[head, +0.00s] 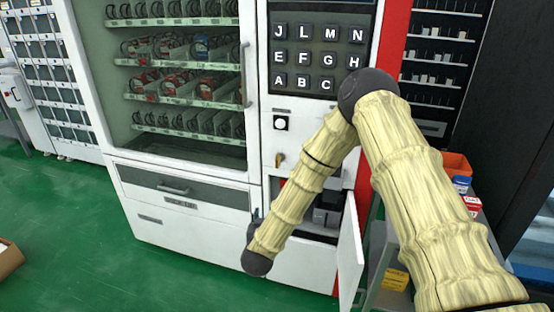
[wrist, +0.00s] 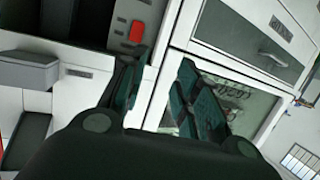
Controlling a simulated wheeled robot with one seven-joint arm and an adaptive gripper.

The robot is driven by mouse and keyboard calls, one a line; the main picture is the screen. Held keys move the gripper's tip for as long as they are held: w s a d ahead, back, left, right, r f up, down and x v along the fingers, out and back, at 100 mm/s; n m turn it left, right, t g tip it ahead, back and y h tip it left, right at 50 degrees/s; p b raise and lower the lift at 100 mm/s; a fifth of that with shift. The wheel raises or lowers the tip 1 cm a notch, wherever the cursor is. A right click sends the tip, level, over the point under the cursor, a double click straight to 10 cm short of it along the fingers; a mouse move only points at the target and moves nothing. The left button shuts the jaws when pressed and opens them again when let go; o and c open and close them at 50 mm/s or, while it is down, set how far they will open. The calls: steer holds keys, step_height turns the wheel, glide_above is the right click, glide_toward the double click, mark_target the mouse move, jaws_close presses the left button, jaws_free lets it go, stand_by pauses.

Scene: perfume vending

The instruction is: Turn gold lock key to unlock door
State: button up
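I cannot make the key out in the wrist view. The glass door (head: 185,75) of the vending machine looks shut. My gripper (wrist: 164,62) is open in the wrist view, its two dark green fingers apart, with nothing visible between them. It faces the white panel and the door-frame seam.
A small white hatch door (head: 350,250) stands open at lower right, by a compartment with dark objects (head: 327,207). A red part (wrist: 137,31) shows on the panel. A drawer with a handle (head: 173,189) is under the glass.

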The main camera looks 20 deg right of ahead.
mark_target(277, 160)
steer(key=w+d+r+m+h, duration=0.2)
steer(key=w+r+h, duration=0.1)
steer(key=r, duration=0.4)
steer(key=w+d+r+m+h, duration=0.1)
steer(key=w+d+r+h, duration=0.1)
steer(key=w+r, duration=0.3)
steer(key=shift+t, duration=0.4)
steer(key=x, duration=0.3)
steer(key=p+x, duration=0.1)
steer(key=x, duration=0.2)
steer(key=r+p+x, duration=0.1)
steer(key=x, duration=0.2)
steer(key=shift+s+d, duration=0.1)
steer(key=shift+d, duration=0.25)
steer(key=shift+c, duration=0.2)
jaws_close()
